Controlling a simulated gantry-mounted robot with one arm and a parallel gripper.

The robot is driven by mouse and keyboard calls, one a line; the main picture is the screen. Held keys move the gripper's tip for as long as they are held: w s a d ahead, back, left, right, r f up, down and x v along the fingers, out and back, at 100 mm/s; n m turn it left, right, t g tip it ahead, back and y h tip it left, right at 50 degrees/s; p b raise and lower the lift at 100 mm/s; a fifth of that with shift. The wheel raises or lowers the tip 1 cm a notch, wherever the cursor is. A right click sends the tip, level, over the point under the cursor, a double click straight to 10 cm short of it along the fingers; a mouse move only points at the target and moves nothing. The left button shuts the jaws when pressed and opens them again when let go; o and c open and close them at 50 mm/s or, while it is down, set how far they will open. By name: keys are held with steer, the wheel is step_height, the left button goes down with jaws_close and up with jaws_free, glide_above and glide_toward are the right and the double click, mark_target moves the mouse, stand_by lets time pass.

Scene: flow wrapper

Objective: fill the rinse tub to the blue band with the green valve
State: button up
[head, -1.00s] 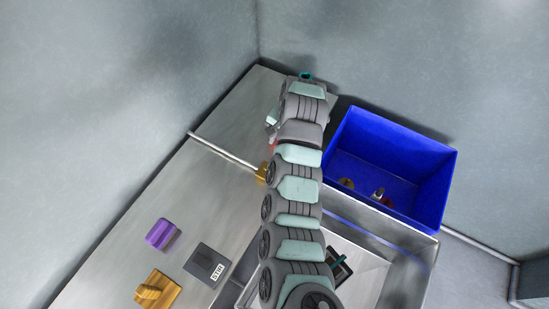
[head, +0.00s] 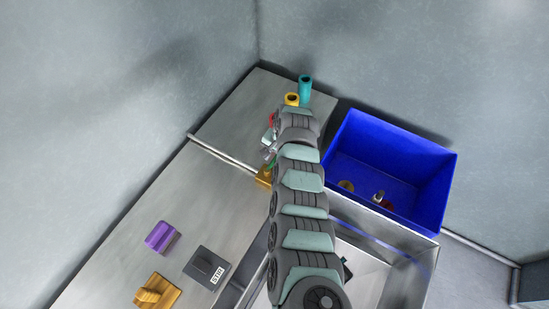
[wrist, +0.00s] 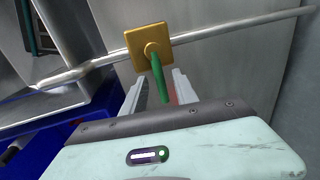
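The valve is a square brass plate (wrist: 150,48) on a metal pipe, with a green lever (wrist: 158,78) pointing toward me in the wrist view. In the head view the brass body (head: 263,177) shows just left of my arm. My gripper (wrist: 160,80) is open, with the green lever between its fingers and small gaps visible on both sides. The rinse tub (head: 425,252) is the metal basin at lower right in the head view, with a blue band (head: 378,236) along its inner wall. My arm hides part of the tub, and the water level cannot be told.
A blue crate (head: 446,190) holding a few small items stands beside the tub. Teal (head: 305,86) and yellow (head: 291,99) cylinders stand at the back. A purple block (head: 160,237), a dark STIR box (head: 207,268) and a wooden piece (head: 157,291) lie on the left counter.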

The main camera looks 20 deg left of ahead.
steer(key=shift+c, duration=0.3)
jaws_close()
stand_by(1.1)
